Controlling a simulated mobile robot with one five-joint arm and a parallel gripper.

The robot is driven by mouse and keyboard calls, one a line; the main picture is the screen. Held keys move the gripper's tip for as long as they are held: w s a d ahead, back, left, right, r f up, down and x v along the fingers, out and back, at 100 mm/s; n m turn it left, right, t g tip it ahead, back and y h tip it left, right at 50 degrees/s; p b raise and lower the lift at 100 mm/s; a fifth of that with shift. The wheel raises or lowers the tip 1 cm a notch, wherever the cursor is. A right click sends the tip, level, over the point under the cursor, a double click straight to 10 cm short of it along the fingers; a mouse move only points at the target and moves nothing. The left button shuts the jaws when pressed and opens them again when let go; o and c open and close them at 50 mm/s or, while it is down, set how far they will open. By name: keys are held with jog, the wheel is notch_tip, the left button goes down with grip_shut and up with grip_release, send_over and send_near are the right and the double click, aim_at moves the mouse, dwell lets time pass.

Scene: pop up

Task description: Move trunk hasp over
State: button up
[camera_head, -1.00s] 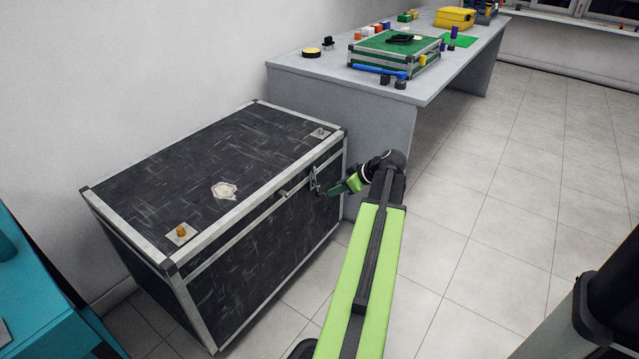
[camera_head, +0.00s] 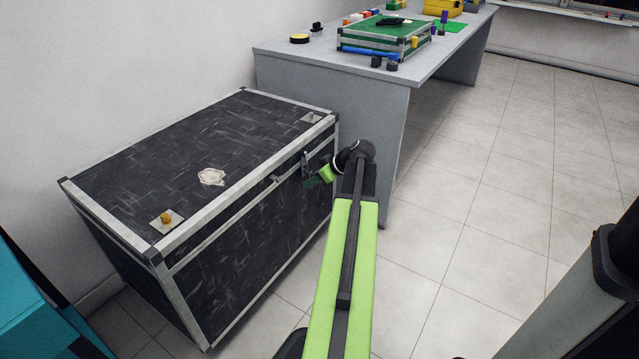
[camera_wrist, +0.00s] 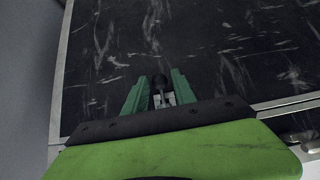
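A black scuffed trunk (camera_head: 210,250) with metal edging stands on the floor at the left, its lid down. Its metal hasp (camera_head: 305,163) is on the front face near the right end, just under the lid edge. My gripper (camera_head: 312,182) is at the hasp's lower end. The fingers partly hide the hasp's lower part.
A grey table (camera_head: 430,65) holding a green case (camera_head: 375,38) and small items stands behind the trunk. A teal object (camera_head: 35,310) is at the lower left. A dark and grey object (camera_head: 590,290) is at the lower right. Tiled floor (camera_head: 480,240) is clear.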

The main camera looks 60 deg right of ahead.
jog(key=shift+s+r, duration=0.1)
grip_shut()
jog(key=shift+s+r+p, duration=0.3)
jog(key=shift+s+p, duration=0.05)
jog(key=shift+s, duration=0.4)
jog(key=shift+s+r+p, duration=0.3)
jog(key=shift+s, duration=0.45)
jog(key=shift+p+v, duration=0.9)
jog(key=shift+v, duration=0.6)
jog(key=shift+s+f, duration=0.1)
jog(key=shift+s, duration=0.1)
jog(key=p+v, duration=0.2)
jog(key=v, duration=0.1)
jog(key=shift+w, duration=0.15)
